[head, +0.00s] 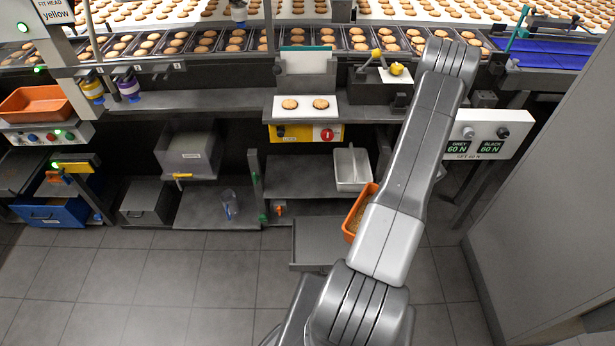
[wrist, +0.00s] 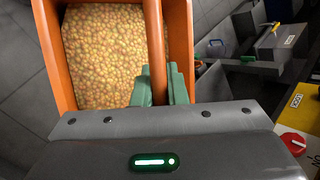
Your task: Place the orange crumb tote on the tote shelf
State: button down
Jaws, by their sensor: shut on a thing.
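The orange crumb tote (head: 358,215) shows in the head view just left of my arm, which covers most of it. In the wrist view the tote (wrist: 55,50) is full of yellow-brown crumbs. My arm hides the gripper in the head view. A grey shelf (head: 310,205) lies under the counter, left of the tote; whether it is the tote shelf I cannot tell.
A grey bin (head: 352,168) stands on that shelf behind the tote. A low grey tray (head: 318,243) sits in front, close to the tote. Another orange container (head: 35,103) is at far left. A grey cabinet wall (head: 550,190) bounds the right. The floor at front left is clear.

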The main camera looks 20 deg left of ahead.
aim_at(310, 195)
jog(key=j+z, duration=0.2)
jog(key=z, duration=0.15)
jog(key=j+z, duration=0.2)
jog(key=z, duration=0.15)
jog(key=j+z, duration=0.2)
jog(key=z, duration=0.15)
jog(key=j+z, duration=0.15)
jog(key=j, duration=0.25)
jog(key=k+j+z, duration=0.1)
jog(key=j, duration=0.35)
jog(key=k+j+z, duration=0.15)
jog(key=j, duration=0.25)
jog(key=k+j+z, duration=0.1)
jog(key=j, duration=0.3)
jog(key=k+j, duration=0.1)
jog(key=j, duration=0.2)
jog(key=k+j, duration=0.1)
jog(key=j, duration=0.2)
